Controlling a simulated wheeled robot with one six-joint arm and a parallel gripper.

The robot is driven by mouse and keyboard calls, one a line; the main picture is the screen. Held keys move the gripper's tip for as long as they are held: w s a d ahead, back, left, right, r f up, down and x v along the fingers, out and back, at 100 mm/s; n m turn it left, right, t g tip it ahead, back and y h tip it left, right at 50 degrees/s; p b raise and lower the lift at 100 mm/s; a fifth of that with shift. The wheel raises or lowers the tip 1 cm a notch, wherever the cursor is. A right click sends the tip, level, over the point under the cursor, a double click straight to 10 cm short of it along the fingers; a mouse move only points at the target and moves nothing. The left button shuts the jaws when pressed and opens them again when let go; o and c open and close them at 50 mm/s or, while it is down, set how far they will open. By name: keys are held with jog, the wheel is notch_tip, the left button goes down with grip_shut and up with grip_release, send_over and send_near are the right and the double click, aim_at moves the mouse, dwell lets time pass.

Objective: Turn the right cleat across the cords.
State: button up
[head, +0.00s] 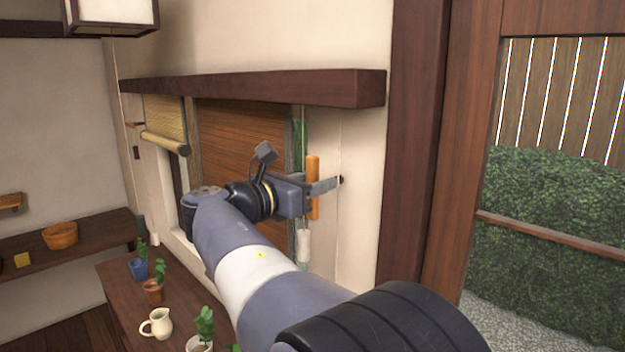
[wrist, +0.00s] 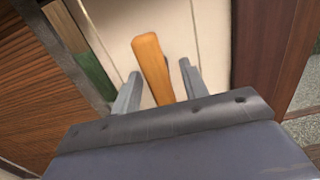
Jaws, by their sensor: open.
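The right cleat (head: 313,187) is an orange wooden bar on the pale wall, right of the window. It stands upright in the head view, along the cords. In the wrist view the cleat (wrist: 152,66) stands between the two fingers, slightly tilted, with gaps on both sides. My gripper (head: 325,187) is at the cleat in the head view, its fingers around it. In the wrist view my gripper (wrist: 158,75) is open, and I cannot tell any contact with the cleat. A thin cord (wrist: 196,40) runs down the wall beside it. A white cord pull (head: 304,246) hangs below.
A dark wooden beam (head: 240,88) runs above the window. A dark post (head: 411,150) stands to the right. Below my arm, a wooden shelf (head: 118,283) holds potted plants (head: 153,290) and a cream jug (head: 157,323). A rolled blind (head: 165,143) hangs at the left.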

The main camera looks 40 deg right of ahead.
jog(key=shift+c, duration=0.3)
grip_shut()
dwell(0.4)
jog(key=m+b, duration=0.2)
jog(key=m, duration=0.1)
jog(key=m+b, duration=0.1)
jog(key=shift+s+f+m+b, duration=0.25)
jog(key=shift+m+b, duration=0.1)
jog(key=shift+m, duration=0.05)
jog(key=m+b, duration=0.1)
jog(key=m, duration=0.1)
jog(key=m+b, duration=0.2)
jog(key=shift+s+f+m+b, duration=0.15)
jog(key=shift+s+m+b, duration=0.05)
jog(key=shift+m+b, duration=0.1)
jog(key=shift+s+f+m+b, duration=0.1)
jog(key=shift+f+m+b, duration=0.05)
jog(key=shift+m+b, duration=1.7)
jog(key=shift+s+f+m+b, duration=0.15)
jog(key=shift+m+b, duration=1.2)
jog(key=shift+m, duration=1)
jog(key=shift+w, duration=0.1)
